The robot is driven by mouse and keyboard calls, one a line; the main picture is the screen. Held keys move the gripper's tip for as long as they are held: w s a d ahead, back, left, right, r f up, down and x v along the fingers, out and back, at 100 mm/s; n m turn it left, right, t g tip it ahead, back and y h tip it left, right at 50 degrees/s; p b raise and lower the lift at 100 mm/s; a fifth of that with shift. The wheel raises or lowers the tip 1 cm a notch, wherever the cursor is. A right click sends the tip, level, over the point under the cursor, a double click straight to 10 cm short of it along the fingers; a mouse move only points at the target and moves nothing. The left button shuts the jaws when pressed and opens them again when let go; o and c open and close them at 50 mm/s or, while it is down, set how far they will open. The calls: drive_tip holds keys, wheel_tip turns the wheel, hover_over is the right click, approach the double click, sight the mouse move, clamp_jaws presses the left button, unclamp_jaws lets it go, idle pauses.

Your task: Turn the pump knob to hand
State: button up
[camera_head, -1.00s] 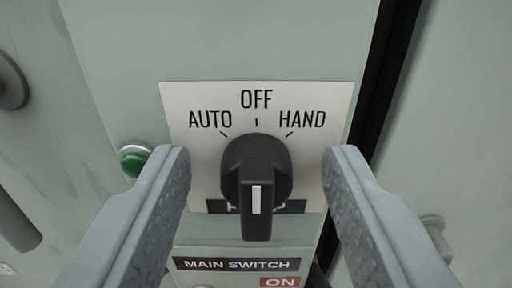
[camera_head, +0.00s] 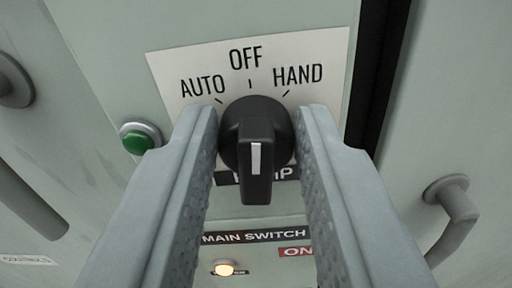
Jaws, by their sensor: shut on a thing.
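The black pump knob (camera_head: 256,130) with a white line on its grip sits on a white label plate (camera_head: 172,68) marked AUTO, OFF and HAND. The knob's grip stands upright in the picture, in line with the OFF tick. The HAND mark is at the upper right of the knob and AUTO at the upper left. My gripper (camera_head: 258,118) has one grey finger on each side of the knob and is shut on it. The fingers hide the lower sides of the plate and part of the PUMP label.
A green button (camera_head: 139,140) sits left of the plate. Below are a MAIN SWITCH label (camera_head: 253,236), a red ON label (camera_head: 294,252) and a lit lamp (camera_head: 225,268). Grey handles stand at the left (camera_head: 28,200) and right (camera_head: 452,215). A dark gap (camera_head: 379,70) runs beside the panel.

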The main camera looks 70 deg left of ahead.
drive_tip(key=m, duration=0.4)
drive_tip(key=shift+w, duration=0.1)
drive_tip(key=shift+d+f+m, duration=0.1)
drive_tip(key=shift+m, duration=1.8)
drive_tip(key=o, duration=1)
drive_tip(key=v, duration=1.7)
drive_tip(key=shift+d, duration=0.2)
